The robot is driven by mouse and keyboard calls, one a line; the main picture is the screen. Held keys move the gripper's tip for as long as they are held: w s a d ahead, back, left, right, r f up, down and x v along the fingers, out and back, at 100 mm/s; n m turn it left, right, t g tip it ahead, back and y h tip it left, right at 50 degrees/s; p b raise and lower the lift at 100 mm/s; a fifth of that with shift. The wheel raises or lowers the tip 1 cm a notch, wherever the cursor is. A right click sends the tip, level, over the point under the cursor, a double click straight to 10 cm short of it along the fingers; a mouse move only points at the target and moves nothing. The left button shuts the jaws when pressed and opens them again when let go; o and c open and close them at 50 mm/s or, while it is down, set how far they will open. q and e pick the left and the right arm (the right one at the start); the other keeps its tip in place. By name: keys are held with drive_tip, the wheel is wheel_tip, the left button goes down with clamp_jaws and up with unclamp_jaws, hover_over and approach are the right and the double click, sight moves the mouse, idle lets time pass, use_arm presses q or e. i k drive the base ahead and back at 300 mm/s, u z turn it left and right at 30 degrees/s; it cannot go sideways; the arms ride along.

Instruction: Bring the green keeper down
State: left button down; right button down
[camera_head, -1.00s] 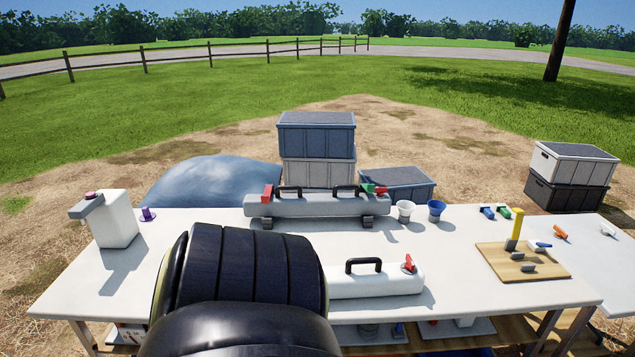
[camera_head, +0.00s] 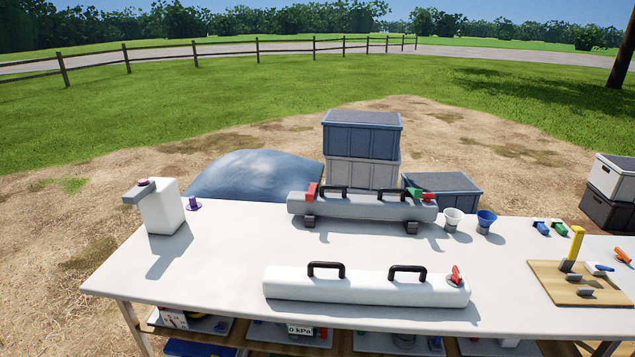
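A grey cylinder (camera_head: 355,207) lies on two dark supports at the back of the white table (camera_head: 220,260). It has two black handles on top and a red tab (camera_head: 312,191) sticking up at its left end. A green piece (camera_head: 415,193), possibly the green keeper, sits at its right end beside a red piece (camera_head: 430,197). The green piece looks raised along the top, but its exact position is too small to tell. Another green piece (camera_head: 558,228) lies at the back right of the table beside a blue one (camera_head: 541,228). Neither of my grippers is in view.
A white cylinder (camera_head: 350,287) with handles and a red lever lies at the front. A white jug (camera_head: 162,207) stands left; white (camera_head: 453,219) and blue (camera_head: 486,221) funnels stand right of the grey cylinder. A wooden board (camera_head: 545,285) holds a yellow-handled tool (camera_head: 575,248). The table's left part is mostly clear.

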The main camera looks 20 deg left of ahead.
sight(417, 193)
drive_tip(key=u, duration=0.5)
drive_tip(key=i, duration=1)
